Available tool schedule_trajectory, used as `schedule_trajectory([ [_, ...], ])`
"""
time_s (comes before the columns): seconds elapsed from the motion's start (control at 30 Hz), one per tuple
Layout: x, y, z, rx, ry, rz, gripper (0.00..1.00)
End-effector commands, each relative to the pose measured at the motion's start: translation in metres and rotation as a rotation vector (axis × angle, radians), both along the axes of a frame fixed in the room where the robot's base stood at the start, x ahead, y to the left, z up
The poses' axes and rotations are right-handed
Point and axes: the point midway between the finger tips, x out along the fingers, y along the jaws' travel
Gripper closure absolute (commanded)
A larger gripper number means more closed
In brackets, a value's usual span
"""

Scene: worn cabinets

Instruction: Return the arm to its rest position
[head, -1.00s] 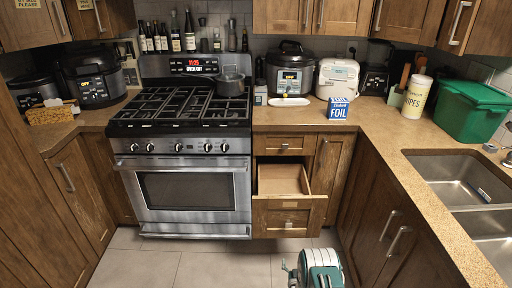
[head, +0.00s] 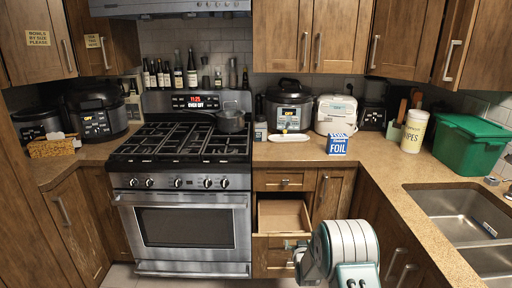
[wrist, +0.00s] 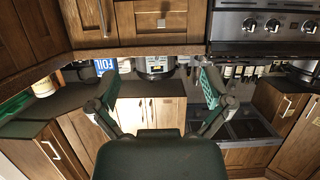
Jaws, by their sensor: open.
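My arm (head: 345,250), white and dark green, rises at the bottom of the head view, right of centre. It overlaps the right side of the open drawer and the cabinet beside it in the picture. In the wrist view my gripper (wrist: 157,88) has its two dark fingers spread wide apart, with nothing between them. The wrist picture shows the kitchen upside down.
An open drawer (head: 282,214) under the counter looks empty. Left of it stands the stove (head: 185,215) with a pot (head: 231,121). A foil box (head: 337,144), wipes canister (head: 413,131), green bin (head: 468,143) and sink (head: 460,215) are on the right.

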Motion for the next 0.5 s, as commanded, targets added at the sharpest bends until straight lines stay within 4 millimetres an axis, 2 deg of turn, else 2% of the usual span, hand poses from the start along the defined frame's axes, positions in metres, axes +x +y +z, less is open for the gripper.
schedule_trajectory([
  [0.03,-0.001,0.000,0.024,0.000,0.015,0.000,0.00],
  [0.1,-0.006,0.000,0.048,0.001,0.046,0.000,0.00],
  [0.27,-0.025,0.000,0.103,0.002,0.119,-0.001,0.00],
  [0.5,-0.072,0.000,0.175,0.004,0.228,-0.002,0.00],
])
